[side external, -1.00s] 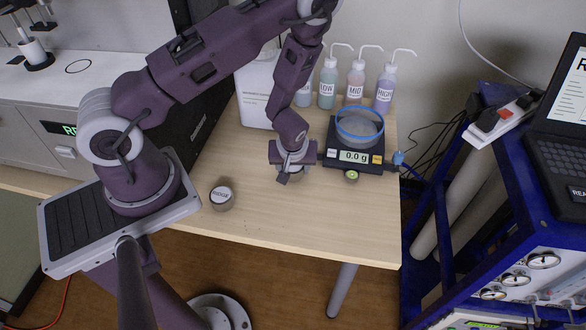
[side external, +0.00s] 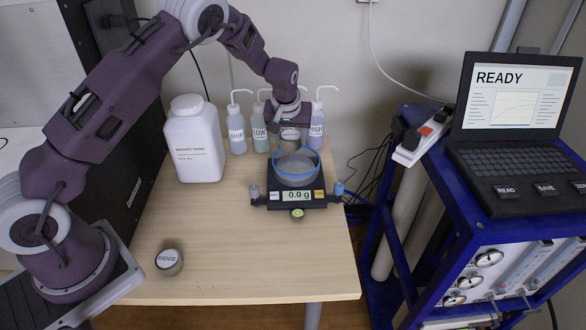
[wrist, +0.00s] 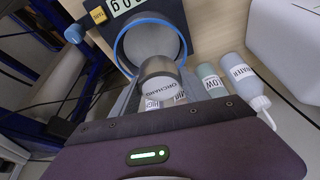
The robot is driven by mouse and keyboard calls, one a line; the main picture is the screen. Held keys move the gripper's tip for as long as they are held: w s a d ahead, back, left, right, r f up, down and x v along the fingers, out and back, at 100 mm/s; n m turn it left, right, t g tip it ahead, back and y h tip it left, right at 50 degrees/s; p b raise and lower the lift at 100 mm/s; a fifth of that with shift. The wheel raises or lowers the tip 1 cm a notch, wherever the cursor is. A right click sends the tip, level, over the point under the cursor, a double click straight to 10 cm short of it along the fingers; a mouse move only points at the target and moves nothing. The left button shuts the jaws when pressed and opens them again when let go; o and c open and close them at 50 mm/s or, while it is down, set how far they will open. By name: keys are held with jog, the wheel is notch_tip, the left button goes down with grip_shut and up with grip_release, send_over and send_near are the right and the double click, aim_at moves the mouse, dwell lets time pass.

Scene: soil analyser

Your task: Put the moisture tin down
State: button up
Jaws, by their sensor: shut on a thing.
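My gripper (side external: 290,128) is shut on a metal moisture tin (wrist: 160,84) whose lid reads ORCHARD in the wrist view. In the side view the tin (side external: 291,140) hangs under my gripper, just behind the blue-rimmed dish in the picture, partly hidden by the fingers. The dish (side external: 296,165) sits on a black balance (side external: 262,204) that reads 0.0 g. The dish looks empty of any tin. A second tin, labelled RIDGE (side external: 169,262), stands on the bench at the front left.
Several wash bottles, one marked LOW (side external: 259,130), stand behind the balance, close to my gripper. A large white jug (side external: 194,140) is left of them. A blue cart (side external: 395,195) with a laptop stands at right.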

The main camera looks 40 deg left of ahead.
aim_at(292, 140)
jog(key=shift+w+m, duration=0.3)
jog(key=shift+w, duration=0.55)
notch_tip(292, 140, down, 9)
jog(key=shift+r, duration=0.1)
jog(key=o, duration=1.6)
jog(key=shift+c, duration=0.2)
jog(key=v, duration=1.2)
jog(key=shift+s, duration=0.1)
